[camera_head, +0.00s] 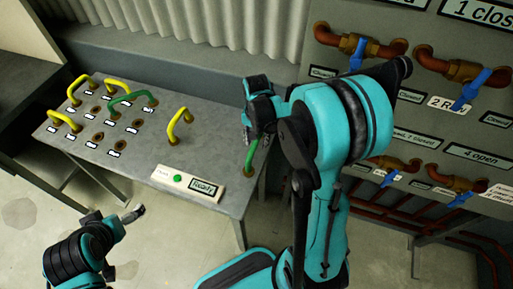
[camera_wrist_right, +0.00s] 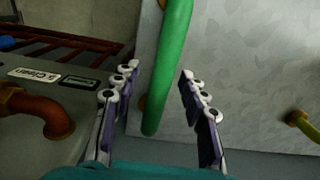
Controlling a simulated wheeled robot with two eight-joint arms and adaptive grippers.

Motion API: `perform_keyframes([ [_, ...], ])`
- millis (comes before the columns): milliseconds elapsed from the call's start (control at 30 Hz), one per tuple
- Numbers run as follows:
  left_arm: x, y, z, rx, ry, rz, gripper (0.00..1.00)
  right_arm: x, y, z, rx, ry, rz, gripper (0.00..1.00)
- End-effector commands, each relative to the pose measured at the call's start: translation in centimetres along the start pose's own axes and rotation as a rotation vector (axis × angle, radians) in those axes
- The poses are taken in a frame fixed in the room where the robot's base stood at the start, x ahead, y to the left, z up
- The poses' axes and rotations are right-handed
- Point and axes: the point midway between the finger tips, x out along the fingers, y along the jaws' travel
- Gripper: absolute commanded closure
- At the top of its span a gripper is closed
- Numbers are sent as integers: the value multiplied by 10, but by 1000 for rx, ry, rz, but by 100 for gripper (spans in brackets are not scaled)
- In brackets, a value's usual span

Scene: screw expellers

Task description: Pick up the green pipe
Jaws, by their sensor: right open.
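A green pipe (camera_head: 250,157) stands at the right end of the grey metal table, partly hidden by my right gripper (camera_head: 257,122). In the right wrist view the green pipe (camera_wrist_right: 172,62) runs lengthwise between the spread fingers of my right gripper (camera_wrist_right: 158,78), with a gap to each finger visible. My right gripper is open and holds nothing. Another green, bent pipe (camera_head: 133,97) lies among the yellow ones on the table. My left gripper (camera_head: 132,213) is low at the left, in front of the table; its fingers are too small to read.
The grey table (camera_head: 140,160) carries several yellow bent pipes (camera_head: 178,125), labelled holes and a panel with a green button (camera_head: 178,178) and a "Ready" display. A valve board with copper pipes and blue handles (camera_head: 358,54) stands at the right. A corrugated wall is behind.

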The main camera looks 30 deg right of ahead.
Motion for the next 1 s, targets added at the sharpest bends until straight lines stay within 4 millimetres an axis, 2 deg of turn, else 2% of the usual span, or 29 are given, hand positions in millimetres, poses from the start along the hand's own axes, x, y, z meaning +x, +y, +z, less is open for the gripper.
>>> perform_keyframes([
  [200,0,0,0,0,0,0,0,2,0,0,0,0,0,57],
  [367,0,0,0,0,0,0,0,1,0,0,0,0,0,99],
  [767,-1,0,-1,0,0,0,0,0,0,0,0,0,0,100],
  [867,-4,0,-3,0,0,0,0,-7,0,0,0,0,0,100],
  [1000,-12,0,-8,0,0,0,0,-25,0,0,-1,0,0,100],
])
